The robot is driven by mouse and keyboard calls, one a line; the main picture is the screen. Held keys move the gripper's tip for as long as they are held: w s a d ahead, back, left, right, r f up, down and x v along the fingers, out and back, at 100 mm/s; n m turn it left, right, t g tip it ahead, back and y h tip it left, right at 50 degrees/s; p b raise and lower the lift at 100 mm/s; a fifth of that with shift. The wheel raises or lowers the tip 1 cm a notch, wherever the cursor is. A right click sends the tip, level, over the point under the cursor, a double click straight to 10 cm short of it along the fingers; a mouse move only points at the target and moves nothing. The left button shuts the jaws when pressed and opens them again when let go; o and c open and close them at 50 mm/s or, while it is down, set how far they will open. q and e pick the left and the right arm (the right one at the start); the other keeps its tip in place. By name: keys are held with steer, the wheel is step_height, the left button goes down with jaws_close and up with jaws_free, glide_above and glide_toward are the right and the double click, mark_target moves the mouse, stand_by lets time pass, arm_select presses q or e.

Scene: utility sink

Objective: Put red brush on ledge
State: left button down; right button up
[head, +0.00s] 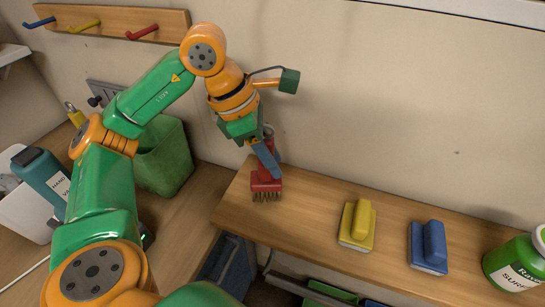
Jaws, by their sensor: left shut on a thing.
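The red brush (265,182) is upright with its tan bristles down, over the left end of the wooden ledge (300,222). The bristles look at or just above the ledge surface; I cannot tell whether they touch. My left gripper (268,160) comes down from above and is shut on the brush's upper part, hiding some of it. My right gripper is not in view.
A yellow brush (357,225), a blue brush (428,247) and a green labelled bottle (515,263) stand along the ledge to the right. A green bin (165,158) and a teal bottle (42,178) are at left. Colored hooks (84,26) hang on the wall.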

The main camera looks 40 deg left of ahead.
arm_select(q)
steer(key=shift+w, duration=0.1)
steer(key=shift+f, duration=0.15)
steer(key=c, duration=0.6)
jaws_free()
